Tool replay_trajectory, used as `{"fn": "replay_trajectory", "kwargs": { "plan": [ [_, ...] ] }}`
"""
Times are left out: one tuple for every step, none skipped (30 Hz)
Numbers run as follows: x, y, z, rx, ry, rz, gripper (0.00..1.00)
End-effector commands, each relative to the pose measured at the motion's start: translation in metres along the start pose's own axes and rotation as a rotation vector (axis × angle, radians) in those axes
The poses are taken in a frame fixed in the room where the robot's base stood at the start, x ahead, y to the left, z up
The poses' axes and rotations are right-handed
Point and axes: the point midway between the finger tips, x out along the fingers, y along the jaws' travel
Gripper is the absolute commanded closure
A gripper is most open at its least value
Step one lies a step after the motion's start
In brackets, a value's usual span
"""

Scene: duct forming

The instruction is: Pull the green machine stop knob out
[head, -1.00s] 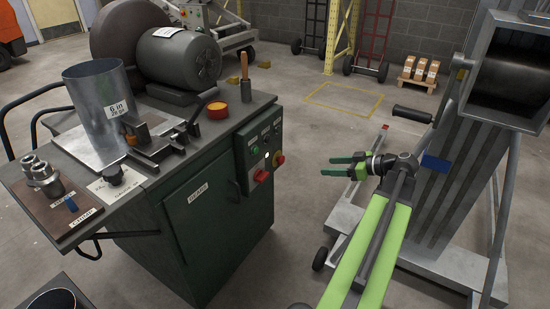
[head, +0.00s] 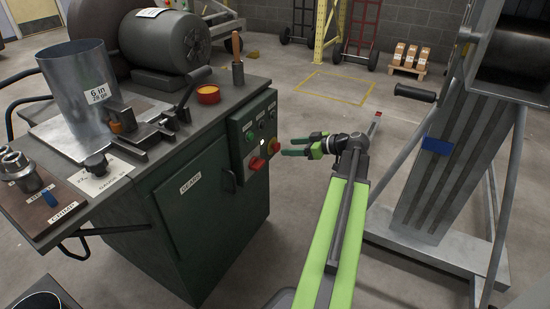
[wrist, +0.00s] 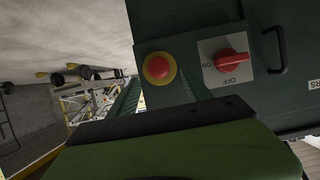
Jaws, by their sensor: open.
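The green machine (head: 190,215) stands left of my arm, with a control panel (head: 248,135) on its right-hand side. Its stop knob (head: 273,145) is a round red mushroom on a yellow collar; it also shows in the wrist view (wrist: 158,67). My gripper (head: 287,147) is open and empty, its green fingers pointing left at the panel, just right of the knob. In the wrist view the knob appears between the far ends of the two green fingers. I cannot tell the exact gap, and no contact shows.
A red ON/OFF rotary switch (wrist: 232,60) sits beside the knob; a door handle (wrist: 274,48) is beyond it. On the machine top are a metal cylinder (head: 78,95) and a motor (head: 165,42). A grey duct stand (head: 440,180) is at right.

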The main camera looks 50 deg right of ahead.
Motion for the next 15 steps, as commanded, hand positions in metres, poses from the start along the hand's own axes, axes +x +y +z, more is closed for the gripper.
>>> {"fn": "replay_trajectory", "kwargs": {
  "plan": [
    [0.014, 0.001, 0.004, 0.000, 0.000, -0.002, 0.43],
    [0.020, 0.001, 0.004, 0.000, 0.000, -0.001, 0.43],
    [0.026, 0.001, 0.004, 0.000, 0.000, 0.000, 0.43],
    [0.031, 0.001, 0.004, 0.000, 0.000, 0.000, 0.43],
    [0.036, 0.001, 0.004, 0.000, 0.000, 0.000, 0.43],
    [0.041, 0.002, 0.003, 0.000, 0.000, 0.001, 0.43],
    [0.043, 0.002, 0.003, 0.001, 0.000, 0.002, 0.43],
    [0.046, 0.002, 0.003, 0.001, 0.000, 0.002, 0.43],
    [0.048, 0.002, 0.002, 0.001, 0.000, 0.002, 0.43],
    [0.050, 0.002, 0.002, 0.001, 0.000, 0.002, 0.43],
    [0.051, 0.002, 0.002, 0.001, 0.000, 0.002, 0.43],
    [0.051, 0.001, 0.001, 0.002, 0.000, 0.002, 0.43],
    [0.052, 0.001, 0.001, 0.002, 0.000, 0.003, 0.43],
    [0.052, 0.001, 0.001, 0.002, 0.000, 0.003, 0.43],
    [0.051, 0.001, 0.001, 0.002, 0.000, 0.003, 0.43]
  ]
}}
